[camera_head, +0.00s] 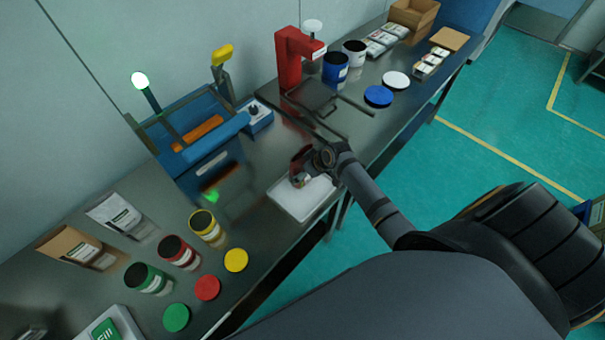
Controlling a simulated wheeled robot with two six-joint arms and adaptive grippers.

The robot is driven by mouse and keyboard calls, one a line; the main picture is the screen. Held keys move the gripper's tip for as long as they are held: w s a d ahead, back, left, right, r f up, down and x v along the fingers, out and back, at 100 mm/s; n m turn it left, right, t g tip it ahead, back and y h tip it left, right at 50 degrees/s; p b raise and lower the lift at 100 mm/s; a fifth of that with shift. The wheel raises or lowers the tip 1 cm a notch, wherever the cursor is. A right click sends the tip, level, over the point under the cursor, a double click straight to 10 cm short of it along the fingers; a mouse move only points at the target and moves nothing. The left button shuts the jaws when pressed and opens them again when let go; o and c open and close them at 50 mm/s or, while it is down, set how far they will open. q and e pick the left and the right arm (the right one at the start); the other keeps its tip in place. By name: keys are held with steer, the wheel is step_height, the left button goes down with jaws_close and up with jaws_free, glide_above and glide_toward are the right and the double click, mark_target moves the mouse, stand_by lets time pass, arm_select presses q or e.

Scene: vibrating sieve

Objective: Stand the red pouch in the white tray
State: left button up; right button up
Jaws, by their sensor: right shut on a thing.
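The white tray (296,205) lies on the metal bench near its front edge, in the middle of the view. The red pouch (297,163) is small and dark red here, at the far part of the tray. My right gripper (304,174) is shut on the pouch, over the tray. The gripper hides part of the pouch, so I cannot tell whether its bottom touches the tray. My left gripper is not in view.
A blue sieve machine (209,165) stands behind the tray to the left. Open green, red and yellow jars (205,227) stand left, with loose lids (236,260) in front. A red stand (290,60), a blue jar (335,68) and boxes stand farther right.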

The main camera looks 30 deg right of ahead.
steer(key=o, duration=0.9)
steer(key=shift+o, duration=0.2)
steer(key=shift+r, duration=0.2)
steer(key=v, duration=1.2)
steer(key=shift+b, duration=0.3)
steer(key=shift+f, duration=0.1)
steer(key=shift+s+a, duration=0.1)
steer(key=shift+s, duration=0.05)
